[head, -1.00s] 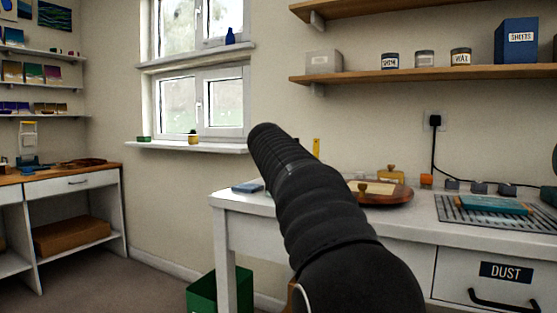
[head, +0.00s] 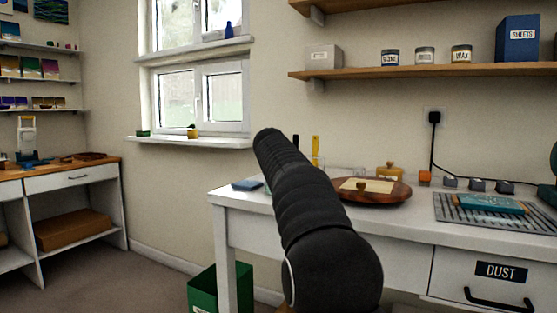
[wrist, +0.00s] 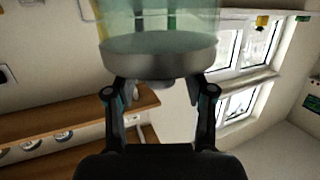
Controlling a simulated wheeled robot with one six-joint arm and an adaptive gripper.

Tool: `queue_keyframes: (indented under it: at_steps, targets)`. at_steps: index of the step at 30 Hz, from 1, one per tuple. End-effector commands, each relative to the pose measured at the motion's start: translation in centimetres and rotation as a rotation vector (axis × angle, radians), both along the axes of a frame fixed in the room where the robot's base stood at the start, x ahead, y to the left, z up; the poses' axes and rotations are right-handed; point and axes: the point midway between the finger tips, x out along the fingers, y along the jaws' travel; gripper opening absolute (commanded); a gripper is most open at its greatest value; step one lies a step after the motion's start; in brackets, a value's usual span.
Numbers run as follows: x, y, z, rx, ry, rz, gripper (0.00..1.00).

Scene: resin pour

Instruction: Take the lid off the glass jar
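In the wrist view the glass jar (wrist: 165,18), pale green and see-through, fills the top of the picture, with brushes or sticks showing through or behind it. Its grey metal lid (wrist: 158,60) faces my gripper, with a small knob (wrist: 160,83) at its middle. My gripper (wrist: 160,88) has its two fingers spread, one on each side of the knob, close to the lid; a gap shows between knob and fingers. In the head view my black arm covers the gripper, and I cannot make out the jar there.
A shelf (head: 420,73) with tins and boxes hangs above. A green bin (head: 215,290) stands below left.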

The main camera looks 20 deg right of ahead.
Motion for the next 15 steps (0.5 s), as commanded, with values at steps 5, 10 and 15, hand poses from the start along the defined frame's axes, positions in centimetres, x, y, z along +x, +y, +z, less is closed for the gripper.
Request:
queue_keyframes:
  at_steps: [5,10,15]
  targets:
    - [-0.01,0.03,-0.01,0.000,0.000,0.000,0.06]
    - [-0.02,0.02,0.02,0.000,0.000,0.000,0.00]
    - [-0.02,0.02,0.10,0.000,0.000,0.000,0.00]
